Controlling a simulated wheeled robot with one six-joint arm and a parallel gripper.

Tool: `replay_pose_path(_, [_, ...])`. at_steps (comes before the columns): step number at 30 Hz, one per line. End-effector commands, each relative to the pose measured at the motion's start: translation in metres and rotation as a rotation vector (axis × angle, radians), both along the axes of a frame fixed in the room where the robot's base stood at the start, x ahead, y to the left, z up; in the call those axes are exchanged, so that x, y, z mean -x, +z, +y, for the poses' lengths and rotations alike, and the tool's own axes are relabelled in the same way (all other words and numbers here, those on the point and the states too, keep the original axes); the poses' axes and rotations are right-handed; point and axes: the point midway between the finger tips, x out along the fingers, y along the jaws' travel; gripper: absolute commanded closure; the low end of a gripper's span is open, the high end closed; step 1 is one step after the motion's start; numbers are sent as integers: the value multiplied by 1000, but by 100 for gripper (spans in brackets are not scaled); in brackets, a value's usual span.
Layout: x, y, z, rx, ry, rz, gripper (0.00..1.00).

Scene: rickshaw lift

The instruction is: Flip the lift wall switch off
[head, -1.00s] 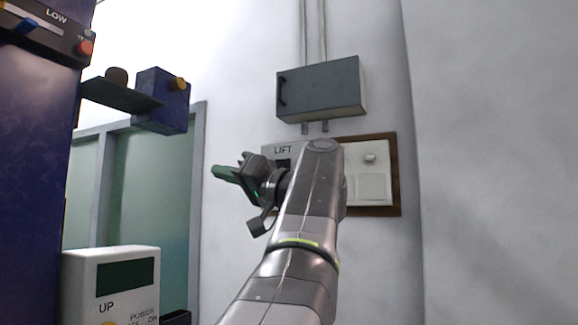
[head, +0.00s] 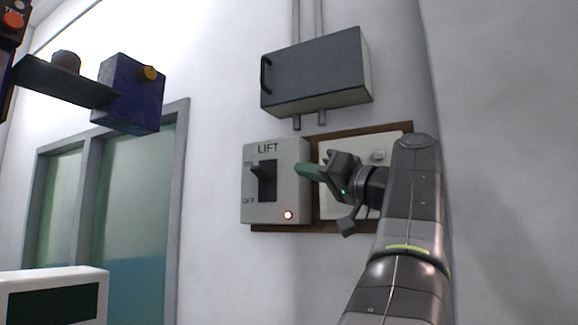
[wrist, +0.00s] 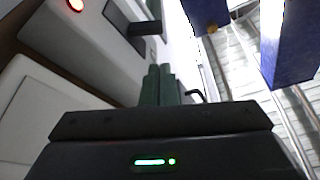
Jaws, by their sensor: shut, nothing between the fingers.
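The lift wall switch (head: 276,182) is a light grey box marked LIFT, mounted on a brown board. Its black lever (head: 265,171) sticks out of a dark slot, with a label above and another below. In the wrist view the shut fingers (wrist: 158,85) point up the picture, below the black lever (wrist: 146,28). The lamp (wrist: 76,4) glows at the upper left. I see no contact with the lever.
A white panel (head: 333,205) is on the same board, partly behind my gripper. A grey box (head: 318,78) with a handle hangs above. Blue machinery (head: 130,92) juts out at the upper left. A glazed frame (head: 140,195) is on the left wall.

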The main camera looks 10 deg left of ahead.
Motion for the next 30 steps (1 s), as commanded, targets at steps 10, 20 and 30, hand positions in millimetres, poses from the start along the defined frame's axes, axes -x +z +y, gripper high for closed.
replay_pose_path(10, [-3, 3, 5, 0, 2, 2, 100])
replay_pose_path(20, [-21, 17, 40, -1, 5, 1, 100])
replay_pose_path(30, [-41, 28, 75, 0, 2, 2, 100])
